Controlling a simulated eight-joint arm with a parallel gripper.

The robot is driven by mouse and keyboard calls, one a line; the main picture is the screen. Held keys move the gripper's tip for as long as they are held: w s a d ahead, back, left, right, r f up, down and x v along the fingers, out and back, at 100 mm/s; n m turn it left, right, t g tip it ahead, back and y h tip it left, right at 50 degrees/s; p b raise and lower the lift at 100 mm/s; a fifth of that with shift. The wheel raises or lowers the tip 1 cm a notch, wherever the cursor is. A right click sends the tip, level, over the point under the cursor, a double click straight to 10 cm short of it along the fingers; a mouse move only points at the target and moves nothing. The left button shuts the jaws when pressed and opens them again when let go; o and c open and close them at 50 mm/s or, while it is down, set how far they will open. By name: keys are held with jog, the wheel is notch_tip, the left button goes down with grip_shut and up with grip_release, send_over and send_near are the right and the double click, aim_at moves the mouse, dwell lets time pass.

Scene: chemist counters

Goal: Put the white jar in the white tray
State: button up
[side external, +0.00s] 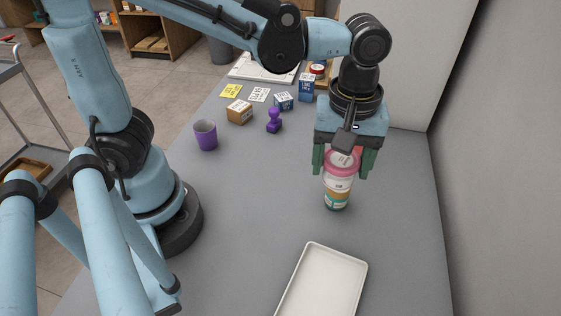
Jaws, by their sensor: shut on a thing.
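The white jar (337,189) has a pink lid and a band of brown and green on its label. My gripper (343,166) points down over it, and its green fingers are shut on the jar near the lid. The jar is upright; I cannot tell whether its base touches the counter. The white tray (311,297) lies on the counter in front of the jar, toward the bottom of the side external view. Its visible part is empty, and its near end is cut off by the picture edge.
A purple cup (205,134), a purple figure (274,120), a brown box (239,111) and blue boxes (306,87) stand farther back on the grey counter (255,210). A wall (490,150) runs along the right. The counter between jar and tray is clear.

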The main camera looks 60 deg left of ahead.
aim_at(322, 284)
jog(key=s+d+f+m, duration=0.2)
jog(key=s+d+m, duration=0.3)
jog(key=s+d, duration=0.5)
jog(key=shift+w+d+f, duration=0.1)
jog(key=shift+d+f, duration=0.05)
jog(key=shift+f, duration=1.75)
jog(key=shift+w+d+f, duration=0.1)
jog(key=shift+f, duration=1.75)
jog(key=shift+f, duration=0.1)
jog(key=o, duration=1.2)
